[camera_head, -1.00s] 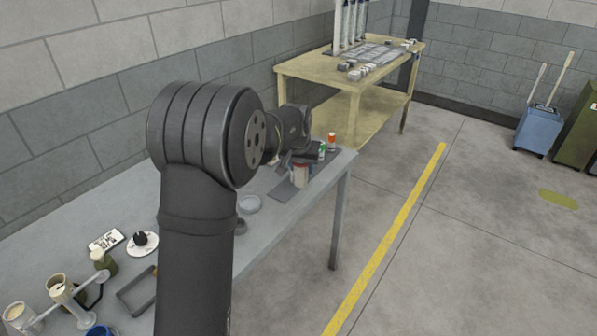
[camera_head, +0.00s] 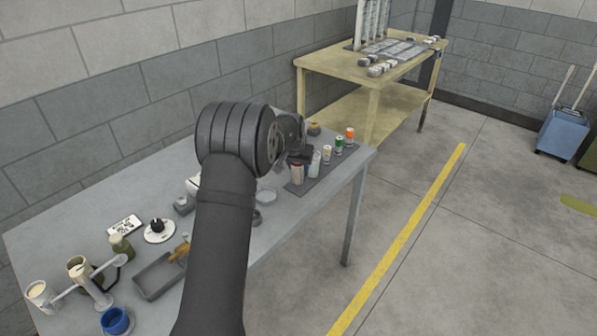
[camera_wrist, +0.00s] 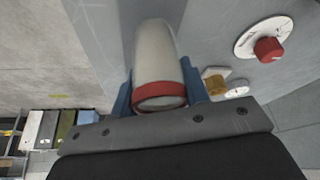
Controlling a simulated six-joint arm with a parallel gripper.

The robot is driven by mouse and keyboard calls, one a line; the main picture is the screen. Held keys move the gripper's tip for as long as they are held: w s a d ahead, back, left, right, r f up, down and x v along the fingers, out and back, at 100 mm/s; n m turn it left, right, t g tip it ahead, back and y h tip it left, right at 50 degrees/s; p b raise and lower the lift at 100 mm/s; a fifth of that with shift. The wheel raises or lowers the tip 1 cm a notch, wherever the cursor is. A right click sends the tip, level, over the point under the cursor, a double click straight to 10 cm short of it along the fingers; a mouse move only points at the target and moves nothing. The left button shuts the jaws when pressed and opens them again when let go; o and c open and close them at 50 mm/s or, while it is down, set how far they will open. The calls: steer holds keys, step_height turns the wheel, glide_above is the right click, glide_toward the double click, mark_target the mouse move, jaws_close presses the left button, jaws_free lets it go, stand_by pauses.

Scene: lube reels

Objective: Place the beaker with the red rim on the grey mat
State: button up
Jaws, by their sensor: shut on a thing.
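The beaker with the red rim (camera_wrist: 158,95) is between the two blue fingers of my gripper (camera_wrist: 160,102) in the wrist view, its rim towards the camera. In the head view the beaker (camera_head: 297,174) is at the near end of the dark grey mat (camera_head: 303,188), on the grey table. My gripper (camera_head: 299,157) is shut on its upper part. The beaker looks about upright, but I cannot tell whether its base touches the mat. My gripper partly hides its top.
Beakers with pale (camera_head: 315,160), tan (camera_head: 327,153), green (camera_head: 339,143) and orange (camera_head: 350,135) colouring stand in a row behind it. A clear round dish (camera_head: 266,196) lies left of the mat. A grey tray (camera_head: 158,275) and blue cup (camera_head: 116,321) are at the near left.

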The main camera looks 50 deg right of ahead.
steer(key=shift+f, duration=1.25)
steer(key=shift+f, duration=0.15)
steer(key=o, duration=1)
steer(key=v, duration=1.2)
